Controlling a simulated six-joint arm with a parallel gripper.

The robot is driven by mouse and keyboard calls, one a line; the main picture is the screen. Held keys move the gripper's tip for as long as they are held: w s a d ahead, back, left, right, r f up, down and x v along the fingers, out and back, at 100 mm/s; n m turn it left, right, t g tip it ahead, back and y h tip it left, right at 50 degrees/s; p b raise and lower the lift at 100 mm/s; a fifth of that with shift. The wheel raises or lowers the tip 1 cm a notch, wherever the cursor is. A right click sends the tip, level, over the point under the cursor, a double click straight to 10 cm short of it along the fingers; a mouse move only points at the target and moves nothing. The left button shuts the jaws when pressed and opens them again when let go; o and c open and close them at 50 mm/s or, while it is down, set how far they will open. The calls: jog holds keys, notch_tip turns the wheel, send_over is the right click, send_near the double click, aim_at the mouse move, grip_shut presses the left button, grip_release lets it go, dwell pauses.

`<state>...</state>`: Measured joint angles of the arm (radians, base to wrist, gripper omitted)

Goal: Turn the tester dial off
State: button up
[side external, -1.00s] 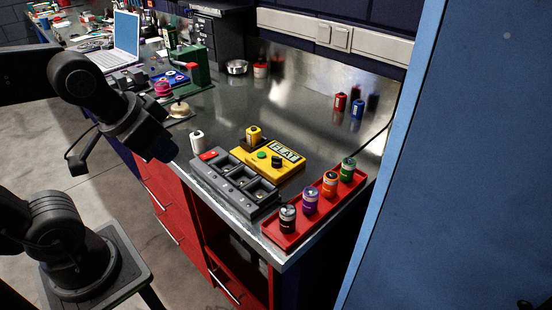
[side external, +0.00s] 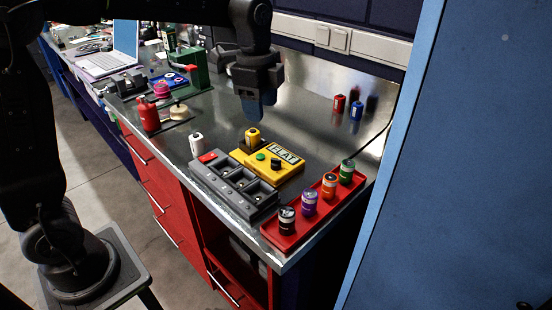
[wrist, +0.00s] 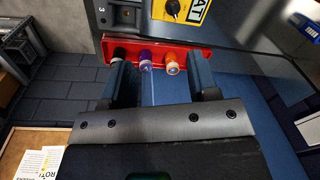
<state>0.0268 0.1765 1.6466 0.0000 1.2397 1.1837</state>
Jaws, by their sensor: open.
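The yellow tester (side external: 281,177) sits on the metal bench, with a display reading FLAT (side external: 286,153), a green round button or light (side external: 260,156) and a small black dial (side external: 275,163). The dial's pointer setting is too small to read. Part of the tester (wrist: 190,18) and its dial (wrist: 173,6) show at the top of the wrist view. My gripper (side external: 257,113) is in the air above and behind the tester, pointing down, apart from it. In the wrist view my gripper (wrist: 161,75) is open with nothing between its fingers.
A yellow battery (side external: 253,137) stands at the tester's back left. A grey charger (side external: 232,188) lies in front of it. A red tray (side external: 283,240) with several batteries is to the right. A white battery (side external: 197,143) and red bottle (side external: 149,114) stand left.

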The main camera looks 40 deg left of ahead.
aim_at(276, 159)
jog(key=w+f+m, duration=0.1)
jog(key=f, duration=0.4)
jog(key=w+f+m, duration=0.1)
jog(key=f, duration=0.5)
jog(key=w+f, duration=0.2)
jog(key=f, duration=0.3)
jog(key=shift+d+f+m+g, duration=0.15)
jog(key=shift+m+g, duration=0.25)
jog(key=c, duration=0.9)
jog(key=shift+c, duration=0.2)
